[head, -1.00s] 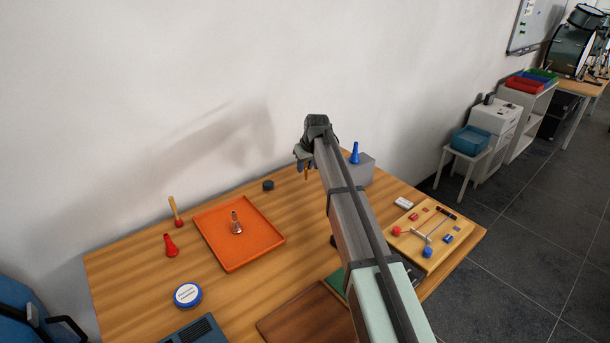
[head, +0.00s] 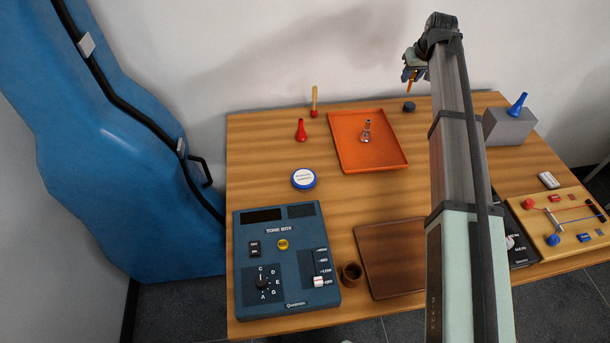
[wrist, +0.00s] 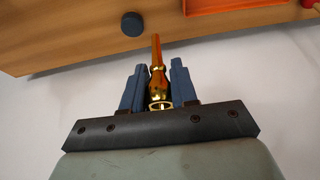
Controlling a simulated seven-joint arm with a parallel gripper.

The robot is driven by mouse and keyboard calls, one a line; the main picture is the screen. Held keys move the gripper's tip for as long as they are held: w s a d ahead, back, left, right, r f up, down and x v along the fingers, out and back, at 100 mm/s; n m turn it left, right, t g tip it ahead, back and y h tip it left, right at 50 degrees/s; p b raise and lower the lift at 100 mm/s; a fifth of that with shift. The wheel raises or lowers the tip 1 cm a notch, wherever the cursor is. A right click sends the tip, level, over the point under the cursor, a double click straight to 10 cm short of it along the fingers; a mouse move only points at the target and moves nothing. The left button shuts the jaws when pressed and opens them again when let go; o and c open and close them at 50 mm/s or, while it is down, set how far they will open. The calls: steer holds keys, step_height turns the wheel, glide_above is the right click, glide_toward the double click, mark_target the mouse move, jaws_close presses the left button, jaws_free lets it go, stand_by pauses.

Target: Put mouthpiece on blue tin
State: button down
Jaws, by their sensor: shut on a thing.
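A gold mouthpiece (wrist: 157,75) is held between the dark fingers of my gripper (wrist: 159,88) in the wrist view, its narrow end pointing away from the palm. In the head view my gripper (head: 411,76) is raised near the back wall, with the mouthpiece (head: 408,87) showing as a small orange tip. The blue tin (head: 303,180), round with a white labelled lid, sits on the table left of centre, well to the left of and nearer than my gripper. A silver mouthpiece-like piece (head: 366,132) stands in the orange tray (head: 343,162).
A dark puck (head: 409,107) lies near the back edge. A red cone (head: 301,130) and a wooden-handled item (head: 315,102) stand left of the tray. A tone box (head: 287,260) and brown board (head: 385,258) fill the front. A grey box (head: 508,128) bears a blue cone (head: 518,103).

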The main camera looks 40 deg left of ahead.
steer(key=s+a+r+n, duration=0.2)
steer(key=s+a, duration=0.9)
steer(key=n+g, duration=0.6)
steer(key=n, duration=0.7)
glide_above(301, 177)
steer(key=shift+y, duration=0.4)
steer(key=shift+f, duration=5.3)
steer(key=shift+f, duration=0.15)
steer(key=c, duration=0.9)
jaws_free()
